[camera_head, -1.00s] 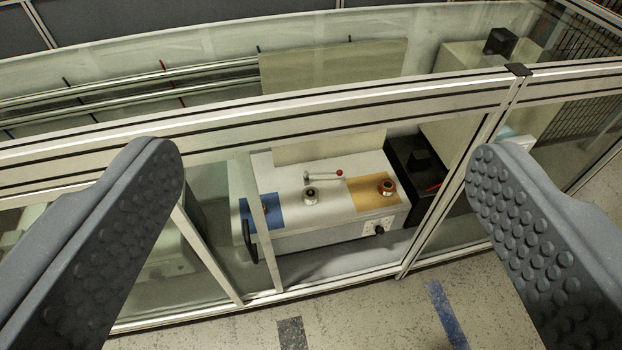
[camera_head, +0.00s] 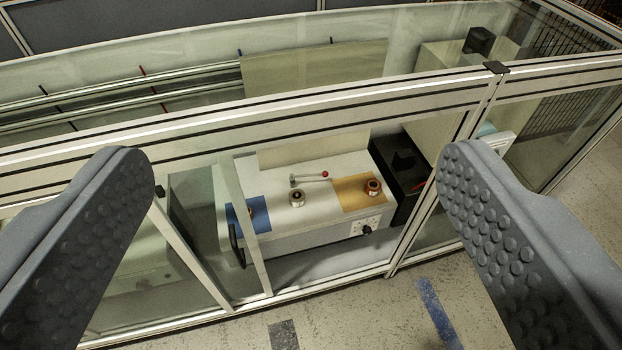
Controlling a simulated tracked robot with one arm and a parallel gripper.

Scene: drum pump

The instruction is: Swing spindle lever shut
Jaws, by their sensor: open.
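The spindle lever (camera_head: 308,178) is a thin metal arm with a red ball at its right end, on top of a white box-shaped unit (camera_head: 320,203). It sits behind the round metal spindle fitting (camera_head: 297,198) and points right. My gripper (camera_head: 295,170) is open and empty, its two grey studded fingers at the left and right of the picture. The unit shows between them, farther away, behind the framed clear panels of an enclosure. I cannot tell the lever's exact latch position.
An aluminium frame rail (camera_head: 270,118) crosses in front of the unit. A black upright handle (camera_head: 236,243) stands at the unit's left. A blue pad (camera_head: 259,215) and a tan pad (camera_head: 352,196) with a red-brown ring (camera_head: 373,187) flank the fitting. Speckled floor (camera_head: 350,315) lies in front.

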